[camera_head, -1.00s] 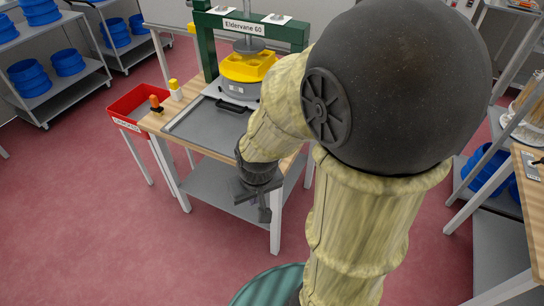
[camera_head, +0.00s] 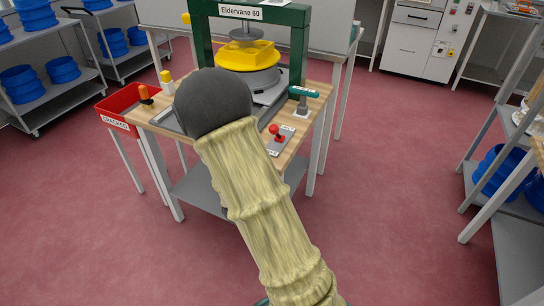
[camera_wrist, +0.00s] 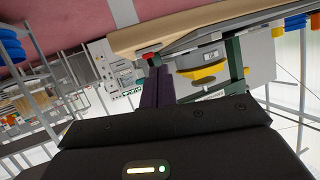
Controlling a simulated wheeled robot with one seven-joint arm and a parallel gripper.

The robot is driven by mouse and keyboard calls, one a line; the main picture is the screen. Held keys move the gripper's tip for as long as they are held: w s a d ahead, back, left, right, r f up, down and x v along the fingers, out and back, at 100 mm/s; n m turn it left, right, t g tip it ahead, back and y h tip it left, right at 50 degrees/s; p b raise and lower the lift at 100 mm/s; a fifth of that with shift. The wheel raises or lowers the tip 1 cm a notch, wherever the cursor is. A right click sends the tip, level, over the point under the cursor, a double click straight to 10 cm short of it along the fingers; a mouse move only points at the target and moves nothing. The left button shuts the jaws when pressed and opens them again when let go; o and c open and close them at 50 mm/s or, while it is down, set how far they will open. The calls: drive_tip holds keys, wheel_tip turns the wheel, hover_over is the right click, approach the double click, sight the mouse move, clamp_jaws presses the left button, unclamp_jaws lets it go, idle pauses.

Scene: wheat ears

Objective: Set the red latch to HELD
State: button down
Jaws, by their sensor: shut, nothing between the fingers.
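The red latch (camera_head: 274,130) is a red ball-topped lever on a small grey plate (camera_head: 281,143) at the front right of the wooden bench. The writing on the labels by it is too small to read, so I cannot tell its setting. In the wrist view a red knob (camera_wrist: 150,56), which looks like the latch, shows just beyond my fingertips. My gripper (camera_wrist: 157,70) is shut and empty, its dark fingers pointing towards the bench. I cannot tell whether they touch the knob. In the head view my arm hides the gripper.
A green-framed press (camera_head: 200,40) labelled Eldervane 60 stands over a yellow piece (camera_head: 248,56). A teal-handled lever (camera_head: 303,92) stands right of it, behind the latch. Red floor is clear in front.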

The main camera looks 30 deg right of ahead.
sight(276, 133)
drive_tip(key=f+t+h+b, duration=0.1)
drive_tip(key=t+h+b, duration=0.1)
drive_tip(key=s+f+t+h+b, duration=0.1)
drive_tip(key=t+h+b, duration=0.1)
drive_tip(key=b, duration=0.1)
drive_tip(key=s+f+n+t+h+b, duration=0.1)
drive_tip(key=f+t+h+b, duration=0.1)
drive_tip(key=shift+d+h+b, duration=0.4)
drive_tip(key=x, duration=1.4)
drive_tip(key=shift+w+p, duration=0.1)
drive_tip(key=shift+p, duration=0.3)
